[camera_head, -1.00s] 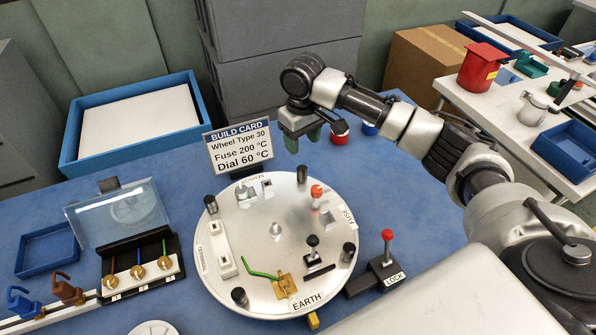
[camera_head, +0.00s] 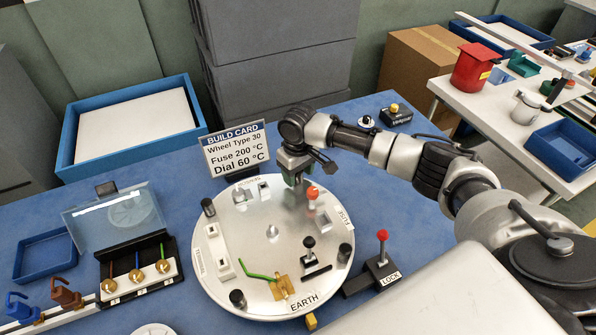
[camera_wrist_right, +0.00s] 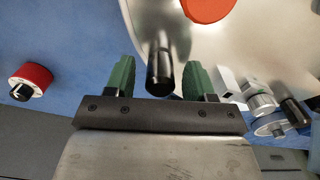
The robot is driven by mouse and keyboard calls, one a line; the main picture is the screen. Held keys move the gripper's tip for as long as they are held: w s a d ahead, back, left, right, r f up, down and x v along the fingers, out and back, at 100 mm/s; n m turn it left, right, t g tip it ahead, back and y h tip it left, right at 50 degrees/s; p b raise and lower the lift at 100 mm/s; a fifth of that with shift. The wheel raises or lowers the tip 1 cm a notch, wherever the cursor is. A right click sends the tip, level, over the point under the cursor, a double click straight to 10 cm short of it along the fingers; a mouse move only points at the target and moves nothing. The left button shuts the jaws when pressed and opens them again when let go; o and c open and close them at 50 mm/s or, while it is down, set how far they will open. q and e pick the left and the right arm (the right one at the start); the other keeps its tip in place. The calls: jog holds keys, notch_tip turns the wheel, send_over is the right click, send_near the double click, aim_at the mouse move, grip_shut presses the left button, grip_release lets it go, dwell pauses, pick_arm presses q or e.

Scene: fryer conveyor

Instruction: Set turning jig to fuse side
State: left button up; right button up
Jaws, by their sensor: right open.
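The turning jig (camera_head: 270,275) is a round silver turntable with black posts at its rim. Its EARTH label (camera_head: 304,301) faces the front, next to a yellow marker (camera_head: 311,321). Its FUSE label (camera_head: 345,218) is at the right. My right gripper (camera_head: 298,182) is over the far rim of the jig. In the right wrist view its green fingers (camera_wrist_right: 160,80) are open, with a black rim post (camera_wrist_right: 160,72) between them; I cannot tell whether they touch it. The lock lever (camera_head: 382,250) with a red knob stands upright at the jig's right. My left gripper is not in view.
A build card (camera_head: 235,150) stands close behind the jig, left of my gripper. A hinged-lid box with wires (camera_head: 140,265) is at the left. A red knob (camera_wrist_right: 30,80) shows in the wrist view.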

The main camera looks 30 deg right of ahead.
jog(key=shift+c, duration=0.3)
grip_shut()
jog(key=shift+r, duration=0.1)
